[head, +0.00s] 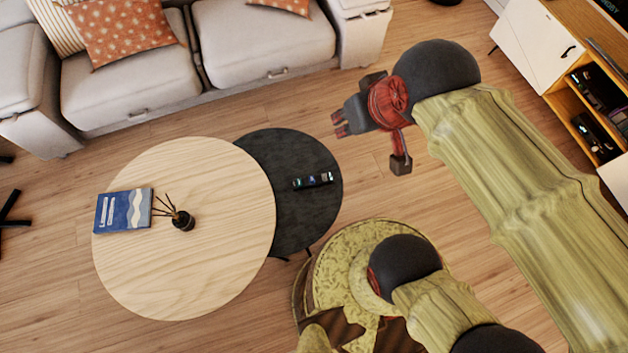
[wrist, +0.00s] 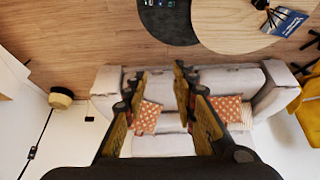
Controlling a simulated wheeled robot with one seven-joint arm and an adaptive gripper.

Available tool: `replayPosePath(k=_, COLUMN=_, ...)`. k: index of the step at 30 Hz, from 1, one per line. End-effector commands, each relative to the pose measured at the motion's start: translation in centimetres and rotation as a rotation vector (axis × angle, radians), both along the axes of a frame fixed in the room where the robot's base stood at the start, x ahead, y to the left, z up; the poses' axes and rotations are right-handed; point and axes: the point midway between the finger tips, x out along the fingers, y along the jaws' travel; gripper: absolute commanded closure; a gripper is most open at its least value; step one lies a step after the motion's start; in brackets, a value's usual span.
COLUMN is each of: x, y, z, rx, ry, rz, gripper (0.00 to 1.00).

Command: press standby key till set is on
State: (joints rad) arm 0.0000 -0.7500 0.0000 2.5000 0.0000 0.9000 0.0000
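A small dark remote (head: 313,181) with a few light and coloured marks lies on the round black side table (head: 290,225). Its key labels are too small to read. A dark screen (head: 618,8) at the top right corner is cut off and shows part of a word ending in "DBY". My gripper (head: 340,124) is in the air, above and a little right of the remote in the head view, with its fingers toward the left. In the wrist view my gripper (wrist: 158,88) has its fingers apart with nothing between them. Something at the top edge there may be the remote.
A round wooden table (head: 190,260) overlaps the black one and holds a blue book (head: 122,212) and a reed diffuser (head: 182,220). A grey sofa (head: 265,45) stands behind. A media cabinet (head: 537,42) with devices is at the right. Wooden floor between is clear.

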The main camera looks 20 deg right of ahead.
Motion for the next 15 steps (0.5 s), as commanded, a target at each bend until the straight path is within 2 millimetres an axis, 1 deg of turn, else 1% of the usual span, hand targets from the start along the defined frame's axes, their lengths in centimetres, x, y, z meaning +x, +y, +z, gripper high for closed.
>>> replayPosePath(k=2, x=0.0, y=0.0, z=0.0, rx=0.0, ry=0.0, rz=0.0, gripper=0.79)
replayPosePath(k=13, x=0.0, y=0.0, z=0.0, rx=0.0, ry=0.0, rz=0.0, gripper=1.0)
replayPosePath(k=15, x=0.0, y=0.0, z=0.0, rx=0.0, ry=0.0, rz=0.0, gripper=1.0)
